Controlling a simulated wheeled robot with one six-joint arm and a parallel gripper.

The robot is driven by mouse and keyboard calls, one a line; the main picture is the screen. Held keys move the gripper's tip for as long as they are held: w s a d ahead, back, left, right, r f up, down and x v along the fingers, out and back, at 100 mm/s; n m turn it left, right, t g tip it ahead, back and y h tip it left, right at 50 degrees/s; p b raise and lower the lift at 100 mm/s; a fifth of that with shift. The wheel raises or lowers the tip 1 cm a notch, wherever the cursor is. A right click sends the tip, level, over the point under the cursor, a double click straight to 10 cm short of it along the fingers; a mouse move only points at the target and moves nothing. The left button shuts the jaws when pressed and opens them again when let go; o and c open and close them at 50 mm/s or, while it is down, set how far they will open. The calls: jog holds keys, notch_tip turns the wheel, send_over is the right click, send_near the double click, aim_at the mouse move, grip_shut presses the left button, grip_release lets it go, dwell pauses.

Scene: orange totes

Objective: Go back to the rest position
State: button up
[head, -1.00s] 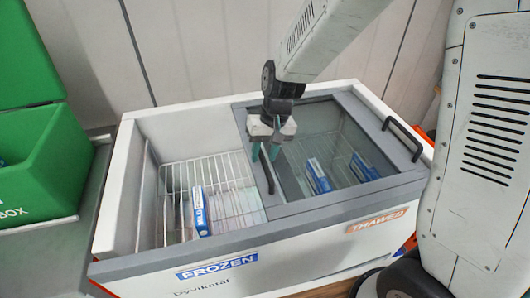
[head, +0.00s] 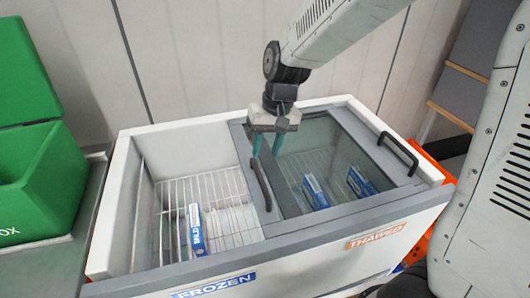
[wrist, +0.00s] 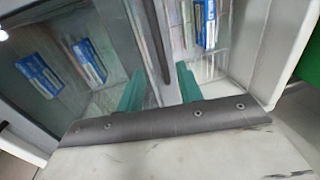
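My gripper (head: 268,145) hangs over the middle of the white chest freezer (head: 118,190), above the edge of the sliding glass lid (head: 312,140). Its two green fingers are apart with nothing between them. In the wrist view the gripper (wrist: 160,90) also shows spread fingers, with the dark lid edge and handle beyond them. The lid covers the right half of the freezer; the left half is open. A blue-and-white box (head: 196,230) stands in the left half on a wire rack. More blue-and-white boxes (head: 316,192) show under the glass.
A green box (head: 45,185) with an open lid stands at the left on a grey surface (head: 50,265). The lid has a black handle (head: 398,152) at right. An orange tote (head: 436,215) and grey panels (head: 470,85) are at the right. A wall stands behind.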

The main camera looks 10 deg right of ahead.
dwell(0.3)
jog(key=s+d+r, duration=0.3)
jog(key=s+d, duration=0.1)
jog(key=s, duration=0.3)
jog(key=s+d+r+t+h, duration=0.1)
jog(key=s+d+r, duration=0.3)
jog(key=s, duration=0.4)
jog(key=s+d+r+h, duration=0.1)
jog(key=s+d+r, duration=0.3)
jog(key=s, duration=0.4)
jog(key=shift+s+d+r+m, duration=0.15)
jog(key=shift+d+m, duration=0.15)
jog(key=shift+d, duration=0.3)
